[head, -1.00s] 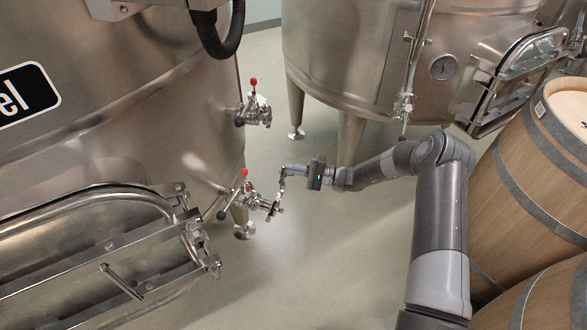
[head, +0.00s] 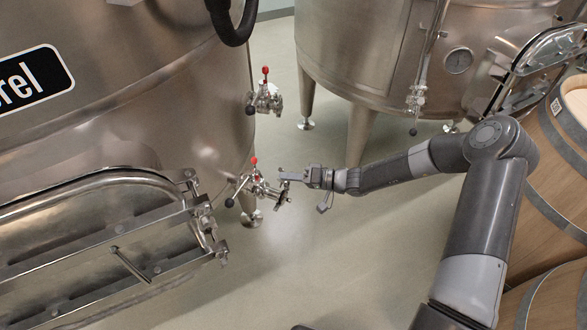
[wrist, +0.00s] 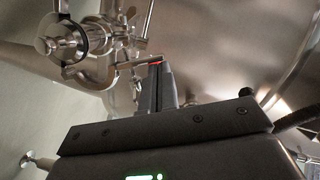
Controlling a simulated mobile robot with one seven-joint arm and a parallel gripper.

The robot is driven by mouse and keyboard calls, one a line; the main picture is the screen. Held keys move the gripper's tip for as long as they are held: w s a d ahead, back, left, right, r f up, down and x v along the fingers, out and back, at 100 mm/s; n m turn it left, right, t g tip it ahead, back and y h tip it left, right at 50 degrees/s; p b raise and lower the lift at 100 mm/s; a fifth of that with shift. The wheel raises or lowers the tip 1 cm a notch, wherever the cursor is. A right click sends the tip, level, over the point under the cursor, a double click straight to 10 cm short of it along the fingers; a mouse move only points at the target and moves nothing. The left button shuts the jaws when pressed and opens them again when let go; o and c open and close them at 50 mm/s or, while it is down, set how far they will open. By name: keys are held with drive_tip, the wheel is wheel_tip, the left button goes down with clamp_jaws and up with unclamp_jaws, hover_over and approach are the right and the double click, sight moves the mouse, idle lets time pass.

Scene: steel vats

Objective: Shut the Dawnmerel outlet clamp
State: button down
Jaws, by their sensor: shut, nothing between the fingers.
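The Dawnmerel vat (head: 120,120) fills the left of the head view; only the label's end, "rel", shows. Its lower outlet valve (head: 257,186) has a red-tipped handle. The outlet clamp (head: 282,194) is at this valve's right end. In the wrist view the steel clamp (wrist: 92,70) curves around the outlet fitting, and a thin bar (wrist: 140,62) reaches right from it. My gripper (head: 284,175) is shut and empty. Its fingertips (wrist: 156,66) are at that bar's end, seemingly touching. I cannot tell whether the clamp's halves meet.
A second, higher valve (head: 265,97) sticks out of the same vat. Another steel vat (head: 345,60) stands behind, on legs. Wooden barrels (head: 555,200) stand at the right. A vat door with a metal frame (head: 110,235) is at the lower left. The floor between is clear.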

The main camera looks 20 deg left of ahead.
drive_tip(key=s+a+f+n, duration=0.1)
drive_tip(key=s+f+n, duration=0.1)
drive_tip(key=s+f, duration=0.6)
drive_tip(key=shift+s+f+t+h, duration=0.15)
drive_tip(key=shift+f+t+h, duration=0.15)
idle(0.3)
idle(0.5)
drive_tip(key=s+d+r, duration=0.1)
drive_tip(key=d+r, duration=0.5)
drive_tip(key=d, duration=0.3)
drive_tip(key=shift+d+r, duration=0.2)
drive_tip(key=shift+d, duration=0.1)
drive_tip(key=shift+s, duration=0.15)
